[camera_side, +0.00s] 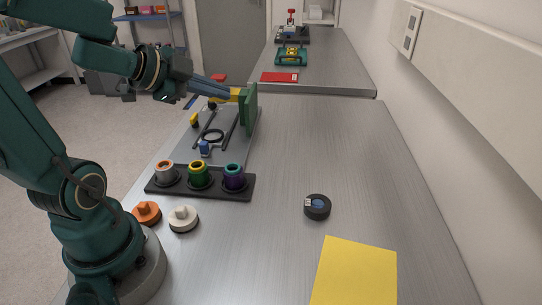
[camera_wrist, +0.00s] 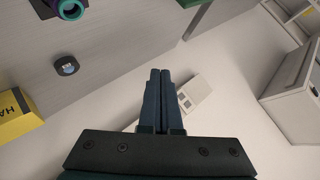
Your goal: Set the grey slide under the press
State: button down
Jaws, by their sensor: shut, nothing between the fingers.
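I cannot single out the grey slide or the press with certainty. In the side view, a grey plate (camera_side: 178,147) carries dark rods, a ring lens (camera_side: 212,136) and an upright green panel (camera_side: 250,108).
A black rack (camera_side: 210,185) holds three coloured cups. Nearby are an orange knob (camera_side: 147,212), a white knob (camera_side: 183,218) and a black round gauge (camera_side: 317,206).

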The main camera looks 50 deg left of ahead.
aim_at(211, 134)
jog(key=s+a+f+g, duration=0.1)
jog(key=s+a+f, duration=0.1)
jog(key=s, duration=0.1)
jog(key=s+a+f+n+g, duration=0.1)
jog(key=s+a+f+g, duration=0.1)
jog(key=s+a+f, duration=0.1)
jog(key=s+a+f+g, duration=0.1)
jog(key=s+a+f, duration=0.1)
jog(key=s, duration=0.1)
jog(key=shift+s+a+f+n, duration=0.15)
jog(key=shift+s+f+n, duration=0.15)
jog(key=shift+s+n, duration=0.1)
jog(key=shift+w, duration=0.1)
jog(key=shift+x, duration=5)
jog(key=shift+a+f, duration=0.1)
jog(key=w+a, duration=0.8)
jog(key=shift+a, duration=0.1)
